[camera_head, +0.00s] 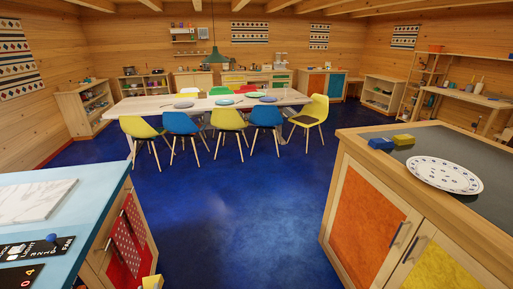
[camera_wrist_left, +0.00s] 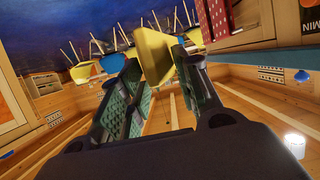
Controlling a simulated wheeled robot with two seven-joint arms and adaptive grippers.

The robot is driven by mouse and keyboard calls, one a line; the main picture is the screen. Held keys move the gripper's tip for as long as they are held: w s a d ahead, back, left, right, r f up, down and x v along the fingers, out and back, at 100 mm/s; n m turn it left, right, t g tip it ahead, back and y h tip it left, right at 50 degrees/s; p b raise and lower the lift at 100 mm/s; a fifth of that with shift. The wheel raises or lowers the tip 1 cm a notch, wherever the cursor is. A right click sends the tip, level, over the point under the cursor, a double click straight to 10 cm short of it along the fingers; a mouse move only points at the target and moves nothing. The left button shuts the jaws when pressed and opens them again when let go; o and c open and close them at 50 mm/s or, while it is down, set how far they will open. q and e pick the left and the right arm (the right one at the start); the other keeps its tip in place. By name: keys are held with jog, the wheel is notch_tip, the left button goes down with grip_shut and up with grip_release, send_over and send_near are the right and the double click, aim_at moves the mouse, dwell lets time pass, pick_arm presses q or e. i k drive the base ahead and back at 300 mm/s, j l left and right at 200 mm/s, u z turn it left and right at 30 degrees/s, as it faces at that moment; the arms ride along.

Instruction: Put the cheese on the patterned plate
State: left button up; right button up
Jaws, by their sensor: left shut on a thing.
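The cheese (camera_wrist_left: 153,55) is a smooth yellow piece, held between the pads of my left gripper (camera_wrist_left: 158,68) in the left wrist view. The gripper is shut on it. In the head view a yellow bit, likely the same cheese (camera_head: 152,282), shows at the bottom edge, in front of the left counter's cupboard. The patterned plate (camera_head: 444,175) is white with small dark marks. It lies on the dark top of the right-hand counter, far to the right of the cheese. My right gripper is not in view.
A blue block (camera_head: 381,143) and a yellow block (camera_head: 404,140) sit behind the plate on the right counter (camera_head: 470,148). The left counter (camera_head: 92,190) carries a marble slab (camera_head: 35,201). Open blue floor (camera_head: 240,220) lies between the counters. A table with chairs stands behind.

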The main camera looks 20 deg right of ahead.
aim_at(441, 175)
jog(key=i, duration=0.9)
jog(key=z, duration=2.45)
